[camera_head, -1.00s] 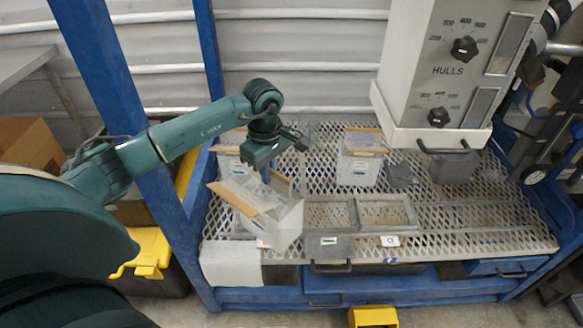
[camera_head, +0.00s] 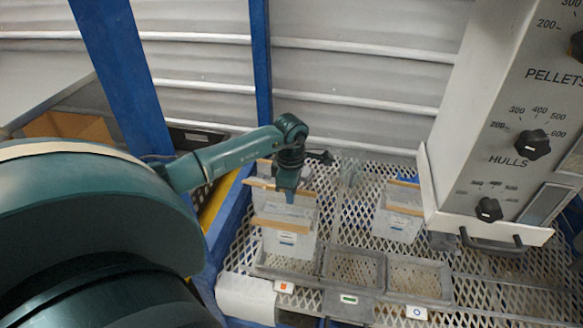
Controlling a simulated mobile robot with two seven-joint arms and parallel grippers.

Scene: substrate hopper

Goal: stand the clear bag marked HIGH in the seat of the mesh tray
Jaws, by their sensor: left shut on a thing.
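My left gripper (camera_head: 287,193) is shut on a clear bag (camera_head: 284,243) with tan strips along its top edges. The bag is roughly upright over the left seat of the mesh tray (camera_head: 318,262); I cannot tell whether its base touches the seat floor. Its small label is too small to read, so I cannot confirm HIGH. Another clear bag (camera_head: 264,169) is partly hidden behind the gripper and held bag. A third clear bag (camera_head: 398,222) stands to the right on the mesh. My right gripper is not in view.
The middle seat (camera_head: 352,268) and right seat (camera_head: 420,280) look empty. Cards with an orange mark (camera_head: 284,287), green mark (camera_head: 349,299) and blue ring (camera_head: 416,312) sit along the front. A hopper (camera_head: 500,150) with dials overhangs the right side. A blue post (camera_head: 262,70) stands behind.

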